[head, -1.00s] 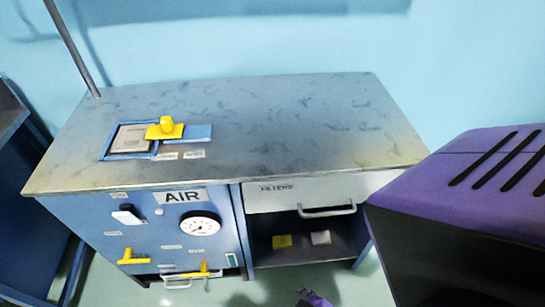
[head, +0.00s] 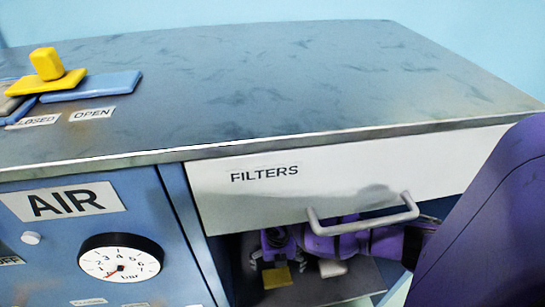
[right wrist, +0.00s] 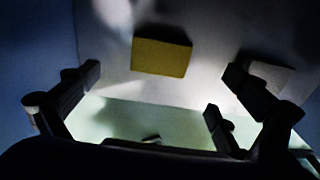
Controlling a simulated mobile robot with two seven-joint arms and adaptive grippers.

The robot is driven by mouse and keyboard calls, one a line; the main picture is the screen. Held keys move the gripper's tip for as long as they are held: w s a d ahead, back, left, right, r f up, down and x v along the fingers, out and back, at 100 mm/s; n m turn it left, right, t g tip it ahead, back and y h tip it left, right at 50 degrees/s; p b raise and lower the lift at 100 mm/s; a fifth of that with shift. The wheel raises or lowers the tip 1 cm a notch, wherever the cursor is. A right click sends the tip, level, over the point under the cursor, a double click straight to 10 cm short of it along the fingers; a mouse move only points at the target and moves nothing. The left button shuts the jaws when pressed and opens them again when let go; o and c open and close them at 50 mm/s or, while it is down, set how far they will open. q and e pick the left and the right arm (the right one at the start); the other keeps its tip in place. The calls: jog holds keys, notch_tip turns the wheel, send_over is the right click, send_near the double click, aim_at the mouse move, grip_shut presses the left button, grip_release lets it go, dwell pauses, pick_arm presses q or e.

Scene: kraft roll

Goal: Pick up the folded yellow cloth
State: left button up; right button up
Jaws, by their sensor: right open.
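The folded yellow cloth (head: 277,277) lies on the shelf of the open compartment under the FILTERS drawer. It also shows in the right wrist view (right wrist: 161,57), flat on the pale shelf surface, beyond the fingers and roughly between them. My right gripper (head: 276,262) is inside the compartment under the drawer front, right at the cloth in the head view. In the right wrist view its fingers (right wrist: 162,85) are spread apart with nothing between them. Whether they touch the cloth cannot be told. My left gripper is not in view.
A white folded piece (head: 332,267) lies to the right of the cloth, close to my right finger in the right wrist view (right wrist: 270,76). The white drawer front (head: 380,170) and its handle (head: 362,222) hang just above my right arm. The grey benchtop (head: 270,90) is mostly clear.

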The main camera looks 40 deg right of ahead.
aim_at(277, 273)
jog(key=shift+w+d+f, duration=0.2)
jog(key=shift+w+f, duration=0.1)
jog(key=shift+w, duration=0.1)
jog(key=shift+f+n+b, duration=0.3)
jog(key=shift+b, duration=0.05)
notch_tip(277, 273, down, 2)
jog(key=shift+f+b, duration=0.15)
jog(key=shift+b, duration=0.35)
jog(key=f, duration=0.1)
jog(key=f+b, duration=0.2)
jog(key=shift+s+f, duration=0.35)
jog(key=shift+f, duration=0.35)
jog(key=shift+w+r, duration=0.1)
jog(key=c, duration=1.2)
jog(key=shift+r, duration=0.1)
